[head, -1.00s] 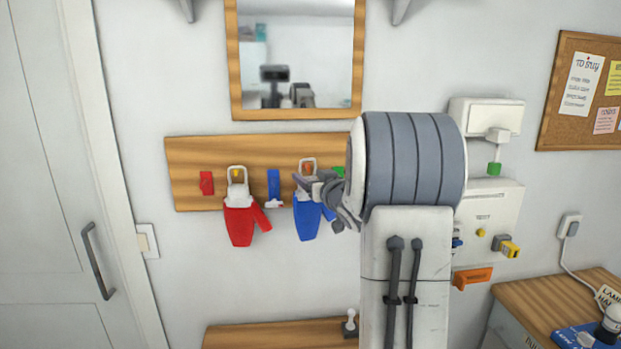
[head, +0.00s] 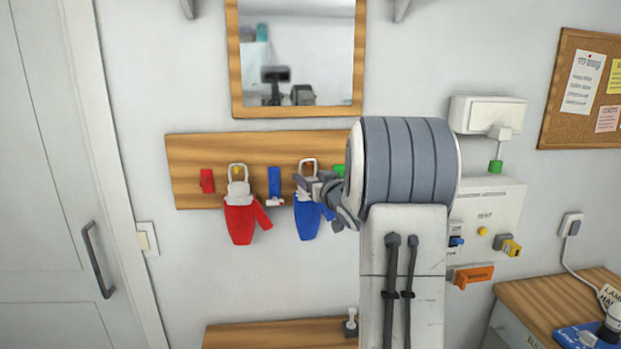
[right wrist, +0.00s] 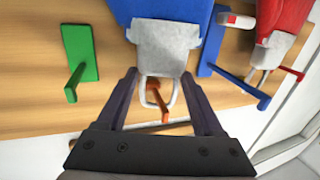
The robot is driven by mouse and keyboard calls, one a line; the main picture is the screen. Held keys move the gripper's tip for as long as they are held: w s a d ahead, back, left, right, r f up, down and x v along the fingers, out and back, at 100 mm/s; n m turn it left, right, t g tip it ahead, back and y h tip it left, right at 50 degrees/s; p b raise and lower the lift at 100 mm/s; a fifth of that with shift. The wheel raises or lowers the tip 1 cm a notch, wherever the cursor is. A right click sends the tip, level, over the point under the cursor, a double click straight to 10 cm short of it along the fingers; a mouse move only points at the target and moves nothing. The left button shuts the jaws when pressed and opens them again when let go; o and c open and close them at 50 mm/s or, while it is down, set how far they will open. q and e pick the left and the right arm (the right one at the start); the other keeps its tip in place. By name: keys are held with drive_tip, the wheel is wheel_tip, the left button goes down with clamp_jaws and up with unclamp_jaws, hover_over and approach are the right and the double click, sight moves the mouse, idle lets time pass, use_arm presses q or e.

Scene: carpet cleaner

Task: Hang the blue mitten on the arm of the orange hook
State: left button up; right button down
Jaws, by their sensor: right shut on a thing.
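The blue mitten (head: 307,220) hangs cuff-up in front of the wooden rack board. Its white cuff (right wrist: 165,45) and pale loop also show in the right wrist view. My right gripper (right wrist: 160,78) is shut on the mitten at the cuff, with one dark finger on each side. The orange hook (right wrist: 154,96) shows inside the loop's opening; it also shows there in the head view (head: 308,164). I cannot tell for sure how far its arm passes through the loop. My left gripper is not in view.
A red mitten (head: 240,218) hangs on the yellow hook to the left. A blue hook (head: 274,186) and a red hook (head: 207,181) are on the same board. A green hook (right wrist: 80,55) stands close on the other side. A mirror (head: 297,60) is above.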

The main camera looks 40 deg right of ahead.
drive_tip(key=shift+f, duration=0.35)
idle(0.7)
drive_tip(key=shift+c, duration=2.1)
unclamp_jaws()
drive_tip(key=shift+o, duration=0.8)
drive_tip(key=shift+o, duration=1.3)
